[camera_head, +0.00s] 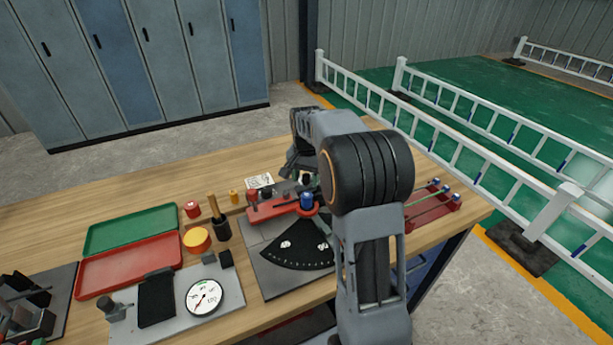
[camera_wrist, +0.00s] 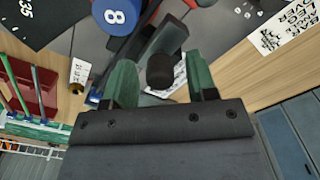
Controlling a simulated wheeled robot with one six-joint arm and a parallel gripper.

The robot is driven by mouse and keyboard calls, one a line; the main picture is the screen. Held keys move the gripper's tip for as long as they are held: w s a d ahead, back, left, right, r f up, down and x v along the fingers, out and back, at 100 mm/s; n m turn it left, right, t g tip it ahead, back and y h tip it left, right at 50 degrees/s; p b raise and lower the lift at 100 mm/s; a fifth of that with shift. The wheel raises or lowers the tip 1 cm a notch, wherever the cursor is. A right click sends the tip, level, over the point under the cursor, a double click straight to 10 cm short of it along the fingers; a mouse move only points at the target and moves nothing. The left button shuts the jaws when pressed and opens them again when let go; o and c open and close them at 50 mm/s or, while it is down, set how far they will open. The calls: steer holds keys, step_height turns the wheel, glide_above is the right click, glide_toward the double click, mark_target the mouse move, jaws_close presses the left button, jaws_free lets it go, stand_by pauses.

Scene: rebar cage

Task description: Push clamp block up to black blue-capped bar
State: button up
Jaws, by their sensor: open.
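My gripper (camera_wrist: 162,86) is open, its two green fingertips apart with a dark round-topped knob (camera_wrist: 161,70) showing between them. Contact with the knob cannot be told. A dark grey block-like piece (camera_wrist: 165,40), perhaps the clamp block, lies just beyond the knob. A long dark bar (camera_wrist: 122,55) with blue at its near end runs beside the left finger; it may be the black blue-capped bar. In the head view my gripper (camera_head: 305,181) is low over the bench fixture, largely hidden by my arm. A large blue cap marked 8 (camera_wrist: 115,14) also stands close by; it shows in the head view (camera_head: 306,200).
A black fan-shaped scale (camera_head: 290,245) lies in front of the fixture. A red rack with thin bars (camera_head: 432,208) stands at right. Red (camera_head: 130,264) and green (camera_head: 132,229) trays, a dial gauge (camera_head: 204,298) and small cylinders occupy the left. The back left bench is clear.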

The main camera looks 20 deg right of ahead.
jaws_close()
stand_by(0.4)
steer(key=shift+s, duration=0.95)
steer(key=shift+a, duration=0.1)
jaws_free()
